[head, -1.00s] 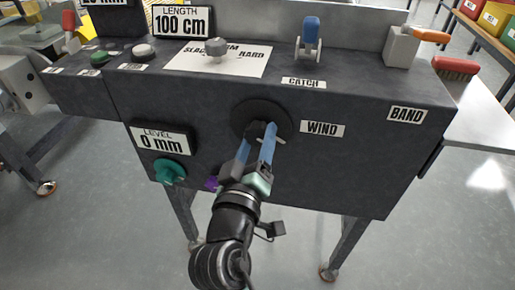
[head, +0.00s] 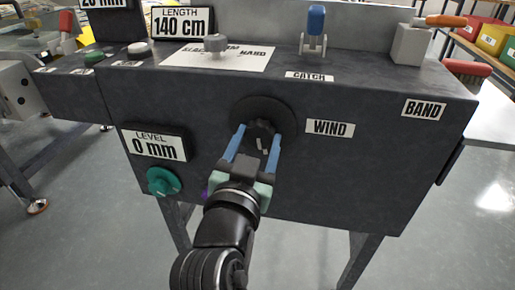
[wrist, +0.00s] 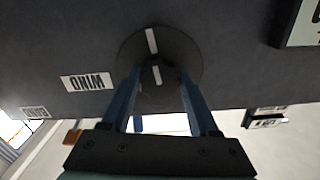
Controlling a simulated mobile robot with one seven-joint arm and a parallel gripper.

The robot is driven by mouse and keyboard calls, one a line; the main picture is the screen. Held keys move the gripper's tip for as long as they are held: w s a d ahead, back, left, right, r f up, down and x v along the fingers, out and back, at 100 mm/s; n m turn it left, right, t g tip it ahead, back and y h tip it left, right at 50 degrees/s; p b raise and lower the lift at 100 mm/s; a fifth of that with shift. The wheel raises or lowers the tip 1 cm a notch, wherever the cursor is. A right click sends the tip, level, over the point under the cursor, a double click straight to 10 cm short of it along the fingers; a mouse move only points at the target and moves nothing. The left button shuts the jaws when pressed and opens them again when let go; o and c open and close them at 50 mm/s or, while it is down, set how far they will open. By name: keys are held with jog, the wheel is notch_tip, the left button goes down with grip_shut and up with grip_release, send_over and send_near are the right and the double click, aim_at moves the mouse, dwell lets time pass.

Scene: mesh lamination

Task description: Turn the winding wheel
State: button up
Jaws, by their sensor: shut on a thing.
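The winding wheel is a dark round disc (head: 284,115) with a smaller black knob (head: 260,136) at its middle, on the front of the dark machine beside the WIND label (head: 329,127). My gripper (head: 256,140) has its blue fingers on either side of the knob and is shut on it. In the wrist view the knob (wrist: 160,88) sits between the two fingers, with a white mark on it and another on the disc (wrist: 190,58) behind. The LENGTH display (head: 181,21) reads 140 cm.
The LEVEL display (head: 155,145) reads 0 mm, above a green knob (head: 163,181) at the left. A blue-handled catch lever (head: 315,30) and an orange-handled band lever (head: 412,42) stand on top. Open floor shows below the machine.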

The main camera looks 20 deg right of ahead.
jog(key=shift+f+m+b, duration=0.1)
jog(key=shift+m+b, duration=0.25)
jog(key=shift+m, duration=0.25)
jog(key=o, duration=1.4)
jog(key=p+v, duration=0.1)
jog(key=v, duration=1.2)
jog(key=shift+p, duration=0.3)
